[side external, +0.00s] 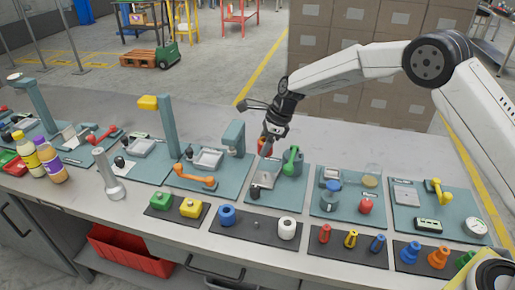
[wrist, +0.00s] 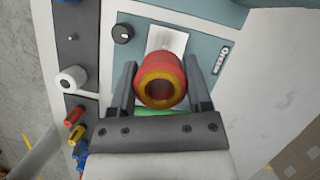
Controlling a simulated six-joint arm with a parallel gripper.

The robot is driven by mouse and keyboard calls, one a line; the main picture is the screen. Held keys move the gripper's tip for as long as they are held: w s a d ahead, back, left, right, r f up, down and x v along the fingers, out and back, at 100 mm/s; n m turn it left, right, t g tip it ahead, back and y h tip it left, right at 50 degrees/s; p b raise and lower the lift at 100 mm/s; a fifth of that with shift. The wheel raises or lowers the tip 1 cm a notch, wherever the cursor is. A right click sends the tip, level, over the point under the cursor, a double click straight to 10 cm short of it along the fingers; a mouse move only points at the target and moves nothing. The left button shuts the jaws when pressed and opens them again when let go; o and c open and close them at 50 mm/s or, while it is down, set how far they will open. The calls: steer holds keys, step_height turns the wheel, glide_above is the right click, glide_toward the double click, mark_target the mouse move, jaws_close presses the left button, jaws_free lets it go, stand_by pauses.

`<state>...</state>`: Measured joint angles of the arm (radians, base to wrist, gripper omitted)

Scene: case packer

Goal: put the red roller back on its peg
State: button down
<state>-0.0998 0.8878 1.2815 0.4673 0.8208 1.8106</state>
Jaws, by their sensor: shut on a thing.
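My gripper (side external: 267,147) is shut on the red roller (wrist: 161,80), which shows between the two fingers in the wrist view with its orange-yellow end ring and open bore facing the camera. In the side view only a bit of the red roller (side external: 264,146) shows; my gripper hides the rest. It is held over the teal station behind the dark roller board (side external: 243,226). The bare peg (side external: 256,224) stands mid-board between a blue roller (side external: 227,215) and a white roller (side external: 287,228). The peg (wrist: 72,37) also shows left of my gripper in the wrist view.
Under my gripper, the teal station holds a light plate (side external: 265,178), a black knob (wrist: 123,33) and a green handle (side external: 291,160). Boards with small coloured pieces (side external: 351,239) lie to the right of the roller board.

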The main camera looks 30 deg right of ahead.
steer(key=shift+s+a+r, duration=0.3)
steer(key=shift+s+a, duration=0.05)
steer(key=shift+s, duration=0.15)
steer(key=s+a+r, duration=0.2)
steer(key=s, duration=1.1)
steer(key=s+a+r, duration=0.1)
steer(key=s+a, duration=0.2)
steer(key=s, duration=0.9)
steer(key=w+a+f, duration=0.1)
steer(key=w+f, duration=0.2)
steer(key=w, duration=0.1)
steer(key=w+a+f, duration=0.2)
steer(key=w+f, duration=0.1)
steer(key=w, duration=0.1)
steer(key=w+a+f, duration=0.1)
steer(key=w+f, duration=0.2)
steer(key=w, duration=0.1)
steer(key=shift+a, duration=0.2)
steer(key=shift+w+a+f, duration=0.1)
steer(key=shift+w, duration=0.1)
steer(key=shift+w+f, duration=0.2)
steer(key=shift+f, duration=1.65)
